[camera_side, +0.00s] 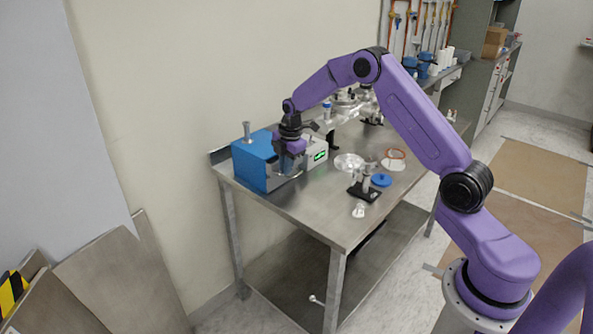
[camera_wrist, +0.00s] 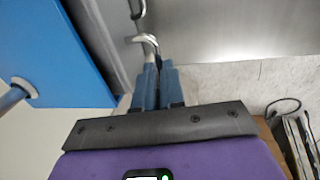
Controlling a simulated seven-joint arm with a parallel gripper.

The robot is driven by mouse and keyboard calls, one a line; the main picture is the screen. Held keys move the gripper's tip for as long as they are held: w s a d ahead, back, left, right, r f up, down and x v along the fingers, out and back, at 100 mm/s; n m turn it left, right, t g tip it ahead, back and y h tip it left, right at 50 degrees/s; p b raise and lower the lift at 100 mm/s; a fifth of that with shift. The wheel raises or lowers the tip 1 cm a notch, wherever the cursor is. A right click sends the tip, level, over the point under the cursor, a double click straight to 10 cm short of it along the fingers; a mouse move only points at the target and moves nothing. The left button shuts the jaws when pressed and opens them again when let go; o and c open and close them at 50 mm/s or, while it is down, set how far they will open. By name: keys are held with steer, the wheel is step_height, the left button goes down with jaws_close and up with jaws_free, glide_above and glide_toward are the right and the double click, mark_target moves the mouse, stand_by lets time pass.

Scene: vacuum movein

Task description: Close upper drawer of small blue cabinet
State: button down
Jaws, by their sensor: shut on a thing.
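The small blue cabinet (camera_side: 252,160) stands on the left end of the metal table in the side view. In the wrist view its blue top (camera_wrist: 65,45) is at the left, with a grey front (camera_wrist: 105,35) beside it. My gripper (camera_wrist: 157,66) has its two blue fingers closed together on a curved silver handle (camera_wrist: 148,40) at that front. In the side view my gripper (camera_side: 284,168) is at the cabinet's front, and the contact is too small to make out. I cannot tell how far the upper drawer stands out.
A metal post (camera_side: 247,131) rises from the cabinet top. A pale box with a green display (camera_side: 320,156) stands right of the cabinet. Glassware, a black stand (camera_side: 364,191) and a blue disc (camera_side: 381,180) are farther right on the table (camera_side: 315,215). Another silver handle (camera_wrist: 138,10) shows in the wrist view.

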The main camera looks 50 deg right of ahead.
steer(key=shift+w, duration=1.3)
steer(key=c, duration=1.2)
jaws_free()
steer(key=shift+r, duration=0.1)
steer(key=s+r, duration=0.1)
steer(key=r, duration=0.4)
steer(key=s+r, duration=0.1)
steer(key=r, duration=0.5)
steer(key=s+r, duration=0.1)
steer(key=r, duration=0.5)
